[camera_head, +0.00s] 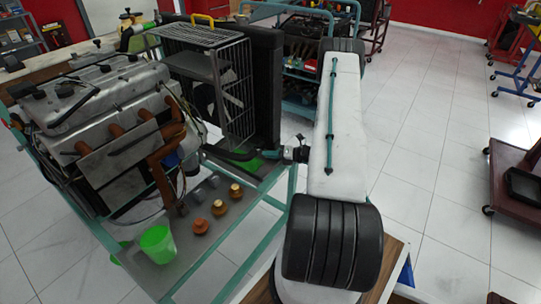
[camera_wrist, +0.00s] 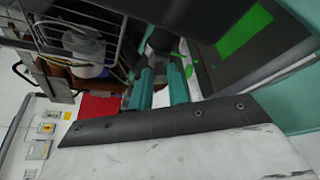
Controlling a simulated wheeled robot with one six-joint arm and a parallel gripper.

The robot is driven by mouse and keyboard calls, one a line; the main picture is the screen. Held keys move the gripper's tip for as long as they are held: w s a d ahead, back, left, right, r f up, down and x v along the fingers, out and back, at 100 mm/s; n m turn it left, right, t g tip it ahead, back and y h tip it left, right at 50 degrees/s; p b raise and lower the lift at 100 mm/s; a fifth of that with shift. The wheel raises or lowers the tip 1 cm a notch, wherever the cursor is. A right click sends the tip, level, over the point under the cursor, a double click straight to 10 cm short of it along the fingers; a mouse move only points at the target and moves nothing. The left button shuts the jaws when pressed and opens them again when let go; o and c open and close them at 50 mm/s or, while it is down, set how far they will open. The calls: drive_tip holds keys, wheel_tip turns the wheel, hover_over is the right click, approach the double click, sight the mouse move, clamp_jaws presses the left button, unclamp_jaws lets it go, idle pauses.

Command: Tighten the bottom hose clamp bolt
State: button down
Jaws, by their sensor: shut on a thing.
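My gripper (camera_head: 272,150) reaches in from the right at the hose's end. In the wrist view, my gripper's two teal fingers (camera_wrist: 160,88) are close together, shut on a small part at the hose, which I take to be the bottom hose clamp bolt. The fingers hide most of it. A dark grey rounded piece (camera_wrist: 160,42), apparently the hose, lies just beyond the fingertips. The clamp band cannot be made out.
The wire fan cage (camera_head: 235,95) stands close left of the radiator. The teal frame rail (camera_head: 275,220) runs below my gripper. A green cup (camera_head: 158,243) and several orange and gold caps (camera_head: 219,208) sit on the lower tray.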

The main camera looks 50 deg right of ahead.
drive_tip(key=shift+d+m, duration=0.1)
drive_tip(key=shift+m, duration=0.3)
idle(0.3)
drive_tip(key=c, duration=1.3)
unclamp_jaws()
drive_tip(key=shift+c, duration=0.2)
drive_tip(key=v, duration=0.7)
drive_tip(key=shift+s+d, duration=0.25)
drive_tip(key=shift+s, duration=0.1)
drive_tip(key=shift+f, duration=0.1)
